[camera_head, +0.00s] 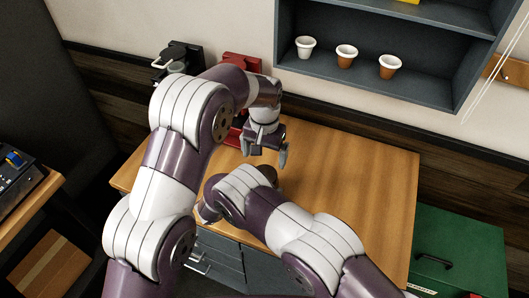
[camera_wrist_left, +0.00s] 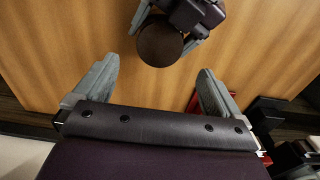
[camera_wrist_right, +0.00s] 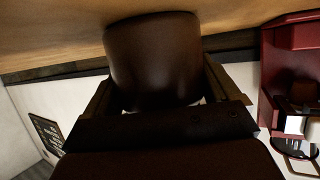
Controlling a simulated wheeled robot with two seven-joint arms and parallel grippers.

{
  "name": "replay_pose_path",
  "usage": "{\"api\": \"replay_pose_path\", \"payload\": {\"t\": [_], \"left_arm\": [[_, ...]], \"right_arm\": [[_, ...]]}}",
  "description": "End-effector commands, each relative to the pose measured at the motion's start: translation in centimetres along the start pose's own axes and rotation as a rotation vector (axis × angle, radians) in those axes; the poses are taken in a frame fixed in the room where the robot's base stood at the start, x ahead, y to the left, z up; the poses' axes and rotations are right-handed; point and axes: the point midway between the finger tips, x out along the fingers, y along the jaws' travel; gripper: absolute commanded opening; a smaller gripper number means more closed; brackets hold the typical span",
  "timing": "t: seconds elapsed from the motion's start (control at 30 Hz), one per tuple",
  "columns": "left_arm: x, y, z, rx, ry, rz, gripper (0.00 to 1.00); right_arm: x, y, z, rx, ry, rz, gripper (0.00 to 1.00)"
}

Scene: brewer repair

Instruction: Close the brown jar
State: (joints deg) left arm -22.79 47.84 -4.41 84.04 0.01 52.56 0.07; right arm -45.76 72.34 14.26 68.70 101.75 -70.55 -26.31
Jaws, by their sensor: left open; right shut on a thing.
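The brown jar (camera_wrist_right: 155,55) fills the upper middle of the right wrist view, with the fingers of my right gripper (camera_wrist_left: 162,42) shut on its sides. In the left wrist view it shows end-on as a dark brown disc (camera_wrist_left: 160,48). I cannot tell whether that disc is a lid or the jar's own end, and I make out no separate lid. My left gripper (camera_head: 264,157) is open and empty above the wooden table, fingers pointing down. The jar lies ahead of its fingers in the left wrist view, apart from them. My arms hide much of the right gripper in the head view.
A red machine (camera_head: 242,66) and a black machine (camera_head: 178,55) stand at the table's back left. The table's right part (camera_head: 360,180) is clear. A dark shelf (camera_head: 400,90) with several small cups hangs behind. A green cabinet (camera_head: 460,250) stands at the right.

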Motion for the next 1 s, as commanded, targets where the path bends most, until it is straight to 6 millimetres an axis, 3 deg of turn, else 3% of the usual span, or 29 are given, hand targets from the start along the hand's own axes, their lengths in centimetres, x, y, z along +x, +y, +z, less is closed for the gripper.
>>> {"api": "replay_pose_path", "payload": {"t": [0.27,0.7,1.0], "left_arm": [[0.9,0.0,0.0,-0.003,-0.003,0.000,0.98],[7.3,0.0,0.0,-0.004,-0.001,0.000,0.98],[8.0,0.0,0.0,-0.004,0.001,0.000,0.98]], "right_arm": [[0.0,0.0,0.0,0.001,0.000,-0.001,0.04],[0.0,0.0,0.0,0.001,0.000,-0.001,0.04],[0.0,0.0,0.0,0.001,0.000,-0.001,0.04]]}}
